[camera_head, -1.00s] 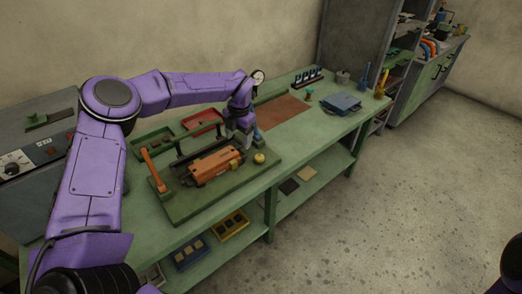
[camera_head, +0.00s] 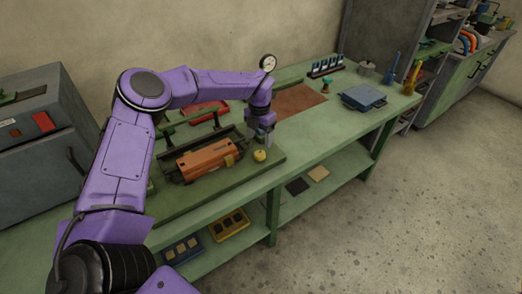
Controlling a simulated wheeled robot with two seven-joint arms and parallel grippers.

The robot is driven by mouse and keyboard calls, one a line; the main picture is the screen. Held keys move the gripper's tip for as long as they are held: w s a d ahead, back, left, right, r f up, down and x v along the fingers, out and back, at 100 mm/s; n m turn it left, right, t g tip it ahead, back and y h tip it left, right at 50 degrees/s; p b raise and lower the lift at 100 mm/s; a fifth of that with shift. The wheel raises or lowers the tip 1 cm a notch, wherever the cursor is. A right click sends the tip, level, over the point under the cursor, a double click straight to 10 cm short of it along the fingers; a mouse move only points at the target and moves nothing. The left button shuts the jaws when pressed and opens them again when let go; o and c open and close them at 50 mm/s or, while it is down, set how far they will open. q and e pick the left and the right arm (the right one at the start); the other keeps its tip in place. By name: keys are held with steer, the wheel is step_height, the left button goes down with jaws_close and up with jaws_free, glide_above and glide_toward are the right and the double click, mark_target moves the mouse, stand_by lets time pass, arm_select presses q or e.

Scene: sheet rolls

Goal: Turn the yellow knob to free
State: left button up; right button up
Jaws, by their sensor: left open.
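The yellow knob (camera_head: 260,155) sits at the front right corner of the green base board (camera_head: 190,203), beside the orange sheet roll device (camera_head: 206,158). My left gripper (camera_head: 262,140) points down just behind and above the knob. It is open, and a small gap seems to lie between its fingers and the knob, though the contact is too small to tell for sure. My left forearm hides part of the board's left side. My right gripper is not in view.
The green bench (camera_head: 308,138) carries a brown mat (camera_head: 298,101), a blue box (camera_head: 362,98) and a rack of dark bottles (camera_head: 326,67) to the right. A gauge (camera_head: 268,62) shows behind my wrist. A red tray (camera_head: 208,112) lies behind the device. A grey machine (camera_head: 40,120) stands at left.

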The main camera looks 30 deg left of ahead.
mark_target(259, 153)
arm_select(q)
step_height(259, 153, down, 6)
steer(key=shift+s+f+p, duration=0.1)
steer(key=shift+s+p, duration=0.05)
steer(key=shift+p, duration=0.7)
steer(key=shift+f, duration=0.5)
steer(key=c, duration=1.1)
steer(key=shift+o, duration=0.2)
